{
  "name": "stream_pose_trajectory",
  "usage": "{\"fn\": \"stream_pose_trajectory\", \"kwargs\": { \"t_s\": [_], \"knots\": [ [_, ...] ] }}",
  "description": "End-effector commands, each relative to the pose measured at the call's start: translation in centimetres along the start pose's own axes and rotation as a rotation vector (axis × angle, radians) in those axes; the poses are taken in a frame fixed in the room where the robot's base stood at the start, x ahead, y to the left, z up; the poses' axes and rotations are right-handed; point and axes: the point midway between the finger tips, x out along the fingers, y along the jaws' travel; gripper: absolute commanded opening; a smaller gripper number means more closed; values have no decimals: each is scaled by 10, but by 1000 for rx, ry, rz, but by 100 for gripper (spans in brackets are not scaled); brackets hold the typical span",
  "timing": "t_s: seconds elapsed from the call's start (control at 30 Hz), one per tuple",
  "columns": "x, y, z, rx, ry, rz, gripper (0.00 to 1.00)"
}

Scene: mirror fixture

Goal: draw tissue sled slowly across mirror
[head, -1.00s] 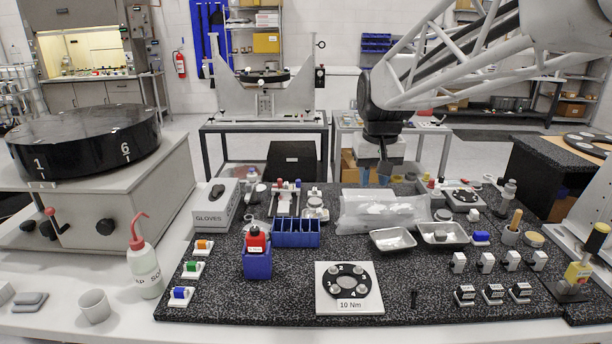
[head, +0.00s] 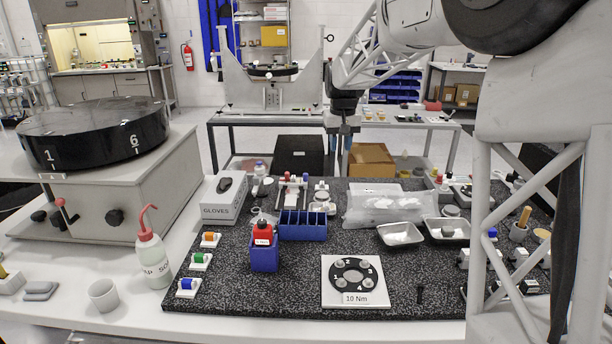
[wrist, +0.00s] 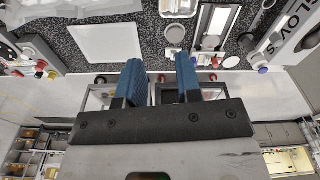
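A large glossy black disc (head: 95,130), with white numbers on its rim, lies on a grey cabinet at the left in the head view; it may be the mirror, but I cannot tell. I cannot pick out a tissue sled for sure. My gripper (head: 340,158) hangs over the far side of the dark speckled mat (head: 400,275), behind the blue bin rack. In the wrist view my gripper (wrist: 158,65) has two blue fingers set well apart with nothing between them. A flat white rectangle (wrist: 105,50) lies on the mat beyond the left finger.
On the mat stand a blue bin rack (head: 303,225), a red-capped bottle in a blue holder (head: 264,255), a 10 Nm plate (head: 353,282) and metal trays (head: 400,234). A wash bottle (head: 152,255) and a gloves box (head: 222,200) are left.

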Motion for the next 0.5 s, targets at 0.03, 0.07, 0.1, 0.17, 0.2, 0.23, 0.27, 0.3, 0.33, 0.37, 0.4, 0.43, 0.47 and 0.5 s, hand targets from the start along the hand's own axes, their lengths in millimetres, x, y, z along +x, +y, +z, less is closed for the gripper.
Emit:
{"fn": "stream_pose_trajectory", "kwargs": {
  "t_s": [0.03, 0.07, 0.1, 0.17, 0.2, 0.23, 0.27, 0.3, 0.33, 0.37, 0.4, 0.43, 0.47, 0.5],
  "knots": [
    [7, -3, -12, -4, -5, -1, 32],
    [10, -4, -19, -7, -7, -1, 32],
    [14, -6, -27, -10, -9, -1, 32],
    [20, -9, -40, -15, -13, -2, 32],
    [25, -11, -49, -18, -16, -2, 32],
    [28, -13, -55, -21, -18, -2, 32],
    [31, -15, -62, -24, -19, -3, 32],
    [36, -17, -70, -27, -23, -3, 32],
    [39, -19, -76, -30, -24, -3, 32],
    [43, -21, -82, -33, -27, -3, 32],
    [48, -23, -90, -36, -30, -4, 32],
    [52, -25, -96, -38, -31, -4, 32],
    [56, -27, -102, -41, -34, -4, 32],
    [61, -29, -110, -44, -36, -5, 32]
  ]
}}
